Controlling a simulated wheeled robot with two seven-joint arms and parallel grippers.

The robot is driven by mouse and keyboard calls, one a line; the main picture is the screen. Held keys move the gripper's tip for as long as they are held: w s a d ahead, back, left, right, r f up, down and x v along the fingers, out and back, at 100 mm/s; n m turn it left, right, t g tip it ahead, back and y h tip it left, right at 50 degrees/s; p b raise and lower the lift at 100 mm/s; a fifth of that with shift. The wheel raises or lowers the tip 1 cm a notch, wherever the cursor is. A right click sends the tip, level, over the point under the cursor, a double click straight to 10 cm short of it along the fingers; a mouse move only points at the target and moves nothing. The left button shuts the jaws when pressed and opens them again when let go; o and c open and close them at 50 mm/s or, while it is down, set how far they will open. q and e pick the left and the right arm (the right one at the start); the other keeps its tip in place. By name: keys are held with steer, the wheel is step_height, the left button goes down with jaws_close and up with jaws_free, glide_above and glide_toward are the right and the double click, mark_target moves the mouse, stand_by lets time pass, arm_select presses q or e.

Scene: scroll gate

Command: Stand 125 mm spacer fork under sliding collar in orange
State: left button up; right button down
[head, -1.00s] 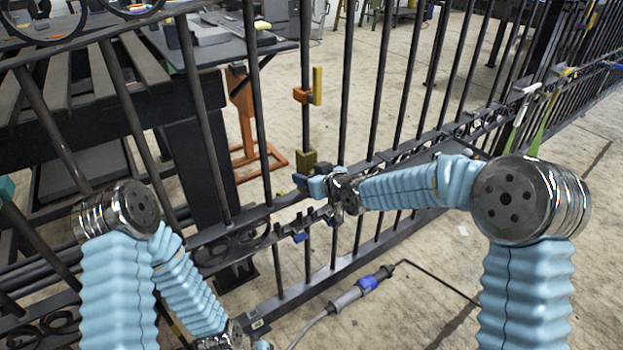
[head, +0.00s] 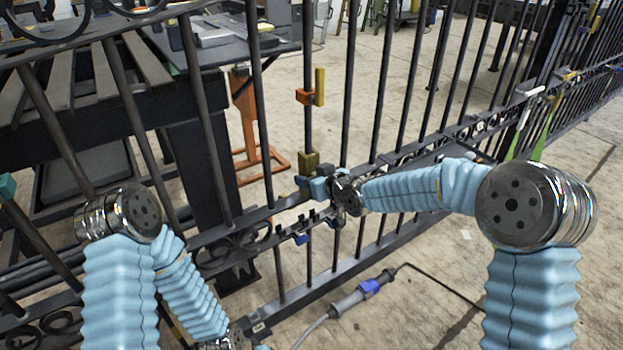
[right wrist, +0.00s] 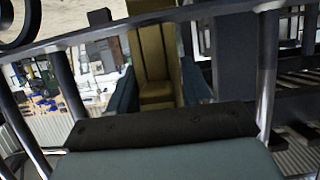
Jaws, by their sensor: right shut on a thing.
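The orange sliding collar (head: 304,96) sits on an upright gate bar, with a yellow piece (head: 319,86) at its right. An olive-yellow block (head: 309,160), seemingly the spacer fork, is lower at the same bar, with a gap between it and the collar. My right gripper (head: 313,186) is shut on this fork. In the right wrist view the fork (right wrist: 154,50) stands as a channel between the blue fingers (right wrist: 160,95). Whether it surrounds the bar or is beside it, I cannot tell. My left gripper is not visible; its arm leaves the head view at the bottom.
Other gate bars stand close on both sides. A grey and blue cable connector (head: 358,296) lies on the floor. A bench (head: 60,122) is behind the gate.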

steer(key=shift+w+a+r, duration=0.1)
steer(key=shift+a+r, duration=0.05)
steer(key=shift+r, duration=0.1)
steer(key=c, duration=0.9)
jaws_free()
steer(key=o, duration=0.5)
steer(key=shift+f, duration=0.25)
steer(key=shift+f, duration=0.1)
steer(key=shift+s+d, duration=0.25)
steer(key=shift+d, duration=0.05)
steer(key=v, duration=1.3)
steer(key=shift+b, duration=0.3)
